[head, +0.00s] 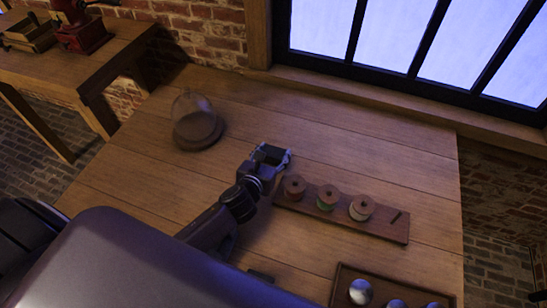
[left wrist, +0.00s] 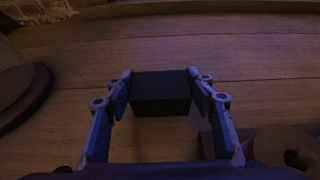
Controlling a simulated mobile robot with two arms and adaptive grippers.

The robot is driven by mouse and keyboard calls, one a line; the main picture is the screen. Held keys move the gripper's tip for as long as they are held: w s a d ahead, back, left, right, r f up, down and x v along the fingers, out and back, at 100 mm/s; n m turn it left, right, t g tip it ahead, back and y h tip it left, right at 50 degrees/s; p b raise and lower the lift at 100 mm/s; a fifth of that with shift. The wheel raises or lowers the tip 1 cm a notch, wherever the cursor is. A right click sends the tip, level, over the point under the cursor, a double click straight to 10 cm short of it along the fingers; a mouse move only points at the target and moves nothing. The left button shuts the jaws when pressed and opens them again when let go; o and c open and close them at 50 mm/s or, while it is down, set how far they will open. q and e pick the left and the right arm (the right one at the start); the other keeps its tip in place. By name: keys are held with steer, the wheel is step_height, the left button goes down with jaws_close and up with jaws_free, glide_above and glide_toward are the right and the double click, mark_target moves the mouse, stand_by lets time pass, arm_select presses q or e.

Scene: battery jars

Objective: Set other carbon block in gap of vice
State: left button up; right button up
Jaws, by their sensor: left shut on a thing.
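My left gripper (head: 272,155) is over the middle of the wooden table. In the left wrist view a dark, nearly black block (left wrist: 161,92) is between its two fingers, and they are shut on its sides. The block looks level and above the tabletop; the exact height is hard to tell. A red device with dark parts (head: 80,32) stands on the side table at the upper left; I cannot tell whether it is the vice, and no gap shows. No second dark block is in view. My right gripper is not in view.
A glass dome on a round wooden base (head: 197,130) stands left of the gripper. A wooden rack (head: 385,227) with 3 spools and a bare peg lies to its right. A tray (head: 341,283) with pale balls is at the front right. The table's back is clear.

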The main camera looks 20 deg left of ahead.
arm_select(q)
steer(key=shift+f, duration=1.05)
steer(key=shift+f, duration=0.1)
steer(key=o, duration=1)
steer(key=shift+f, duration=0.1)
